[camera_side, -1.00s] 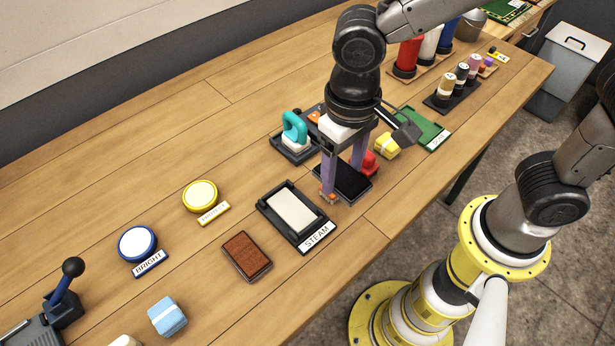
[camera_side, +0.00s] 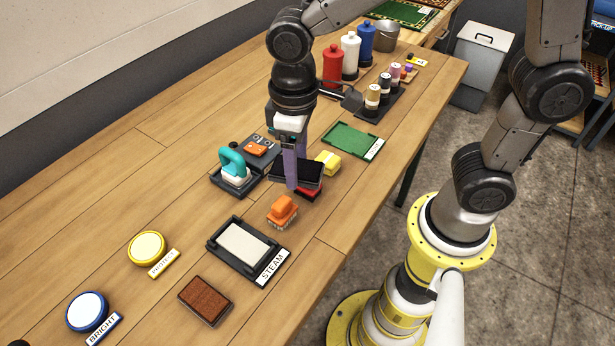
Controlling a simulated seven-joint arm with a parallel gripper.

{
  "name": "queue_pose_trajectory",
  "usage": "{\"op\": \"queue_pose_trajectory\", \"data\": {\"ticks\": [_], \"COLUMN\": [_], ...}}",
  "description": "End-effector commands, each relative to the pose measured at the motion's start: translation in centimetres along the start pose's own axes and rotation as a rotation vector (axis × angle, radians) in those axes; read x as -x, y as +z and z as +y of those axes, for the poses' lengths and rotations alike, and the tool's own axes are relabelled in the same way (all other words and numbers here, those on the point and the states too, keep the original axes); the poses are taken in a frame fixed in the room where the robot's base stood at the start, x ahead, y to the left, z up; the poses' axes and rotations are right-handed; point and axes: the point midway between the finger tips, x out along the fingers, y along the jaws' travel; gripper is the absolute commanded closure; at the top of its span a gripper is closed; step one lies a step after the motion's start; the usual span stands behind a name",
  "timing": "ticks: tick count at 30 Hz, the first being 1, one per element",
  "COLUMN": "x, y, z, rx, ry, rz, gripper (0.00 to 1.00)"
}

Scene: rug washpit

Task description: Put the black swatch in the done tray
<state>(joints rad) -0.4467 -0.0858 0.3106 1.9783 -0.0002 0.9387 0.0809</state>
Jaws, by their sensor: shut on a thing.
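The black swatch (camera_side: 309,173) is a dark flat slab held in my gripper (camera_side: 290,182). My gripper points down with its purple fingers shut on the swatch. The swatch appears raised above the table, over a red object that it partly hides. The green tray (camera_side: 350,141) with a white label at its right edge lies behind and to the right of the swatch. Its label is too small to read surely, and the tray looks empty.
A yellow block (camera_side: 328,162) sits between the swatch and the green tray. An orange brush (camera_side: 282,212) stands in front, a teal-handled tool (camera_side: 233,165) to the left. The STEAM tray (camera_side: 216,246) is nearer. Spool-like bottles (camera_side: 372,98) stand behind the green tray.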

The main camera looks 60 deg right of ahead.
Motion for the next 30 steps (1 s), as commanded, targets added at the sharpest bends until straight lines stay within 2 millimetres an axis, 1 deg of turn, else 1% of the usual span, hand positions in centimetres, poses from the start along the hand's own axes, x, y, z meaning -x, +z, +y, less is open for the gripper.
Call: {"op": "queue_pose_trajectory", "data": {"ticks": [1, 4, 8, 9, 13, 15, 18, 21, 24, 27, 30], "x": [-0.4, -1.2, -2.2, -2.5, -3.6, -4.2, -4.9, -5.5, -6.0, -6.2, -6.3], "y": [-0.5, -1.1, -1.2, -1.0, 0.0, 0.9, 2.5, 4.2, 5.5, 6.3, 6.7], "z": [1.7, 5.1, 9.7, 11.2, 15.8, 18.1, 21.0, 23.2, 24.7, 25.6, 25.9], "rx": [-0.013, -0.032, -0.077, -0.097, -0.176, -0.233, -0.325, -0.408, -0.468, -0.504, -0.521], "ry": [0.0, 0.0, 0.0, 0.0, -0.001, -0.001, -0.001, -0.001, 0.0, 0.0, 0.0], "rz": [-0.002, -0.002, -0.002, -0.002, -0.002, -0.002, -0.002, -0.001, -0.001, -0.001, -0.001], "gripper": [0.89, 0.89, 0.89, 0.89, 0.89, 0.89, 0.89, 0.89, 0.89, 0.89, 0.89]}}
